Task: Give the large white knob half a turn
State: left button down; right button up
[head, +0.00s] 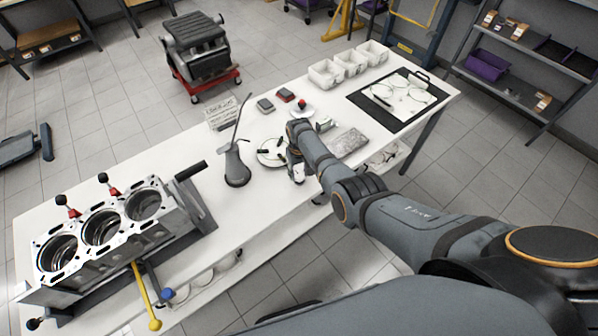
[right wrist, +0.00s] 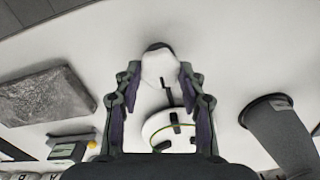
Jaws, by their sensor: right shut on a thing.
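The large white knob (right wrist: 160,70) stands between the two fingertips of my right gripper (right wrist: 161,78) in the right wrist view. The fingers touch its sides, and a dark patch shows at its far end. A white round disc (right wrist: 155,127) with black marks and a green-yellow arc lies behind it. In the head view my right gripper (head: 297,172) is low at the front table edge, beside the white disc (head: 268,146). The arm and gripper mostly hide the knob there. My left gripper is not in view.
A grey oil can (head: 237,168) stands left of the gripper, close by in the wrist view (right wrist: 280,130). A grey slab (head: 346,142) lies to the right. The engine block (head: 110,240) fills the table's left end. White bins (head: 350,64) and a black mat (head: 362,97) are farther right.

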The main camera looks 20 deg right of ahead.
aim_at(299, 175)
jog(key=o, duration=1.1)
jog(key=shift+o, duration=0.2)
jog(key=shift+r, duration=0.25)
notch_tip(299, 175, up, 12)
jog(key=shift+f, duration=0.25)
